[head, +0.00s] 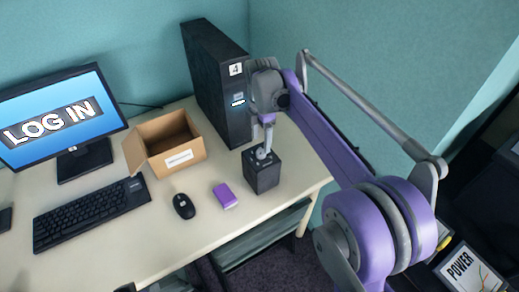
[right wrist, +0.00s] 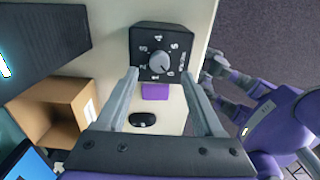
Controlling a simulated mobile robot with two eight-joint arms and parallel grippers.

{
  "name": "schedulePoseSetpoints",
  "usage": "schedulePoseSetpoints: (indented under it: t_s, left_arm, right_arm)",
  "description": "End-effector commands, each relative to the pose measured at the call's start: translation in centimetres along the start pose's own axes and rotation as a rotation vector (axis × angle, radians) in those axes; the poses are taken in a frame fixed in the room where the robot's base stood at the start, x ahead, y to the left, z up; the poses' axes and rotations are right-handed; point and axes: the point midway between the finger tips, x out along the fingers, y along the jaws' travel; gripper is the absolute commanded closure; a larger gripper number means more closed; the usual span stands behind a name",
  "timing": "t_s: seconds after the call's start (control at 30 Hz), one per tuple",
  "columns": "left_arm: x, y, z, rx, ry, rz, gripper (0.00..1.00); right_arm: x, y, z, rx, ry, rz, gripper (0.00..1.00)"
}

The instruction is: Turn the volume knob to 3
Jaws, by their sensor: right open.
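The volume knob (right wrist: 160,62) is a small grey dial on top of a black box (right wrist: 144,36), ringed by white numbers. Its pointer seems to slant toward the lower right of the dial, but the exact number is too small to tell. In the head view the black box (head: 262,178) stands near the desk's right end. My right gripper (head: 264,150) comes down over the box from above. In the right wrist view its two fingers (right wrist: 160,73) are apart, one on each side of the knob, with nothing held. I do not make out my left gripper.
A black computer tower (head: 214,85) stands behind the box. An open cardboard box (head: 180,152) is to the left. A purple block (head: 224,196), a mouse (head: 184,206), a keyboard (head: 90,214) and a monitor (head: 60,115) share the desk. The desk's front edge is close to the black box.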

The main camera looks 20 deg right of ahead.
Motion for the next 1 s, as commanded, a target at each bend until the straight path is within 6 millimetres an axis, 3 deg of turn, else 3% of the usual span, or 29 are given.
schedulePoseSetpoints:
  t_s: [0.1,0.3,0.67,1.0]
  left_arm:
    - [0.3,0.0,0.2,0.0,-0.001,0.0,0.5]
    - [0.5,0.0,0.3,0.0,-0.002,0.0,0.5]
    - [0.5,0.0,0.3,0.0,-0.002,0.0,0.5]
    - [0.5,0.0,0.3,0.0,-0.002,0.0,0.5]
  right_arm:
    - [2.3,0.0,0.0,0.0,-0.001,0.001,0.31]
    - [4.4,0.0,0.0,0.0,-0.001,0.001,0.31]
    - [4.9,0.0,0.0,0.001,-0.002,0.002,0.31]
    - [4.8,0.0,0.0,0.001,-0.002,0.001,0.92]
